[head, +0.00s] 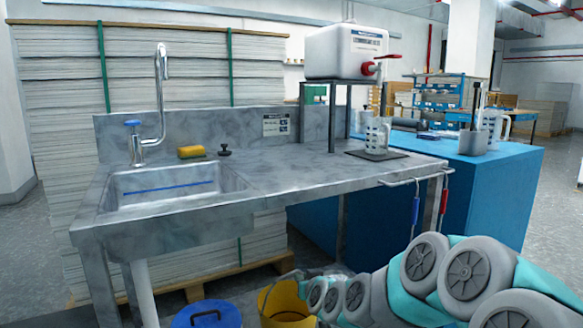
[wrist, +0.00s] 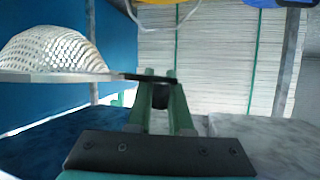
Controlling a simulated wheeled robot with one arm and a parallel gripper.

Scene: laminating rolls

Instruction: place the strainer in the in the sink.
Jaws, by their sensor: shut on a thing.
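The strainer (wrist: 55,48), a pale mesh bowl with a flat rim and dark handle, is on the left in the wrist view. My gripper (wrist: 160,85) is shut on the handle, with the bowl to the left of the fingers. The sink (head: 222,182) is a grey basin set into the left part of the counter in the head view, with a blue line on its inner wall. My arm is at the lower right of the head view, below counter level. The gripper and strainer cannot be made out clearly there.
A tap (head: 160,95) stands behind the sink, with a yellow sponge (head: 191,152) and a black stopper (head: 225,150) nearby. A white tank (head: 345,50) stands on a rack above a glass jar (head: 377,137).

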